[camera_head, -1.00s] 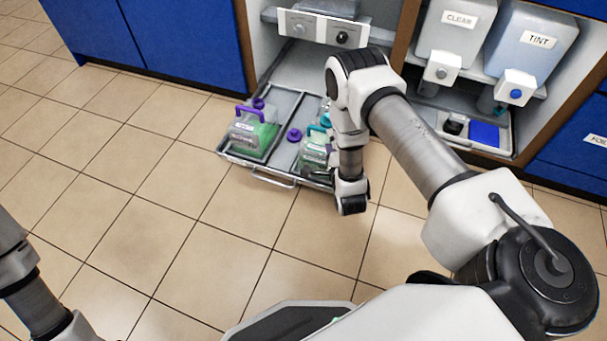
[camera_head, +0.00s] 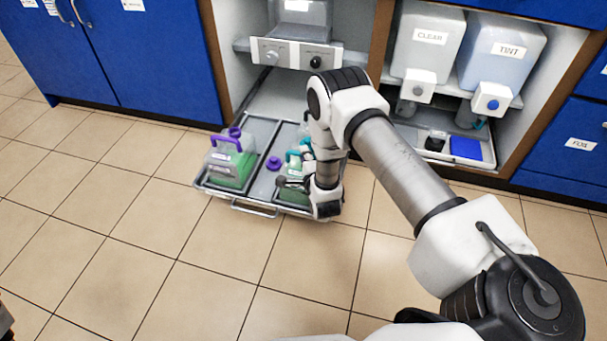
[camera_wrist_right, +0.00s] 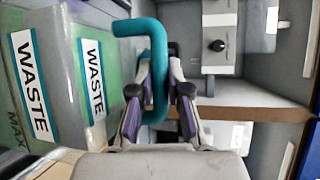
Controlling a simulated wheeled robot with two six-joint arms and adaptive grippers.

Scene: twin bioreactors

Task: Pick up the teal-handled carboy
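The teal-handled carboy (camera_head: 295,188) stands on the right part of a pulled-out tray (camera_head: 213,192), holding green liquid and partly hidden by my right arm. In the right wrist view, its clear body with WASTE labels (camera_wrist_right: 92,75) fills the left side. Its teal handle (camera_wrist_right: 157,60) runs between the fingers of my right gripper (camera_wrist_right: 163,85). The fingers are apart, with a gap showing beside the handle. In the head view, my right gripper (camera_head: 291,170) is at the carboy's upper side.
A purple-handled carboy (camera_head: 231,160) with green liquid stands on the tray's left part. CLEAR (camera_head: 428,45) and TINT (camera_head: 504,55) containers sit on a shelf to the right. Open tiled floor (camera_head: 130,230) lies in front.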

